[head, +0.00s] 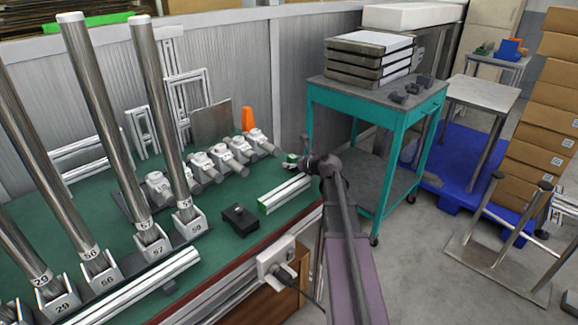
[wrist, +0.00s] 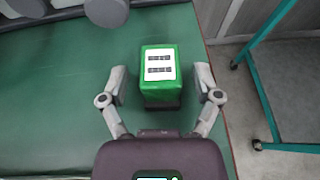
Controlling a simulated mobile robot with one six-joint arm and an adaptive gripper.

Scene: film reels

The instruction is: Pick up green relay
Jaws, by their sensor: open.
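The green relay (wrist: 159,87) is a small green block with a white label plate bearing dark slots. In the wrist view it stands on the green bench top between the two fingers of my gripper (wrist: 160,80). The fingers are open, one on each side, with gaps between them and the relay. In the head view the relay (head: 291,158) shows only as a small green and white patch near the bench's right end. My gripper (head: 297,163) and arm partly hide it there.
A long white bar with a green end (head: 284,194) and a black box (head: 239,219) lie nearby on the bench. Grey valve-like parts (head: 219,156) stand in a row left of the gripper. A teal cart (head: 385,112) stands right of the bench, across a gap.

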